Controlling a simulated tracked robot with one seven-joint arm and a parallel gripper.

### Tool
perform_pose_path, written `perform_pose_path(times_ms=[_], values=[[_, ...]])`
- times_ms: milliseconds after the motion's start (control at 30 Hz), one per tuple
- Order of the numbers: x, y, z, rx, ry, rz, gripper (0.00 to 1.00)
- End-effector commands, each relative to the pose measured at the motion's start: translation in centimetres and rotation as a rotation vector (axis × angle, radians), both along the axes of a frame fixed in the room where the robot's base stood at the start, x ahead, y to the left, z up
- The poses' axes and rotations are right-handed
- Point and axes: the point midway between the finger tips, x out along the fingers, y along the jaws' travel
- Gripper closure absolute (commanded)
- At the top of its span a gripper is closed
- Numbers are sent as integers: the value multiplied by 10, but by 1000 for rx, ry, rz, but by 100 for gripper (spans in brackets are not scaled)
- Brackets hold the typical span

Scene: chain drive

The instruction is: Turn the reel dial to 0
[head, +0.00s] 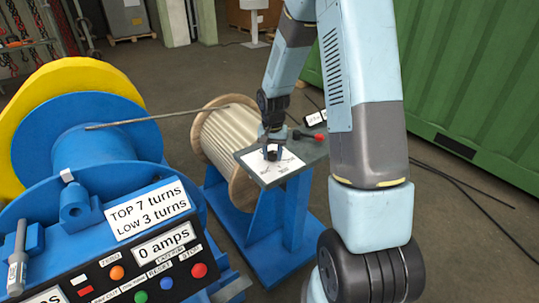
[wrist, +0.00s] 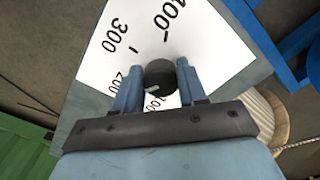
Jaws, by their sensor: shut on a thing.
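The reel dial is a dark round knob (wrist: 160,75) on a white scale plate (wrist: 200,30) in the wrist view. The marks 100, 200 and 300 can be read; no 0 can be made out, and part of the scale is hidden behind my gripper. A pale pointer mark shows on the knob's side near my fingers. My gripper (wrist: 157,85) is shut on the knob, one blue finger on each side.
A red-tipped lever (head: 318,137) is close to the right of the dial. A large blue and yellow drum (head: 80,120) and a panel with buttons (head: 150,275) fill the left. A green container (head: 460,80) is at right.

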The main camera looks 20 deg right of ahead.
Motion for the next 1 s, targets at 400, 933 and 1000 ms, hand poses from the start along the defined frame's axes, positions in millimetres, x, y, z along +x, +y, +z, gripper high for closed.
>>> perform_pose_path(times_ms=[400, 933, 1000], values=[[-4, -7, -3, -1, 13, 388, 89], [-4, -7, -3, 2, 13, 894, 89], [-3, -7, -3, 3, 12, 960, 89]])
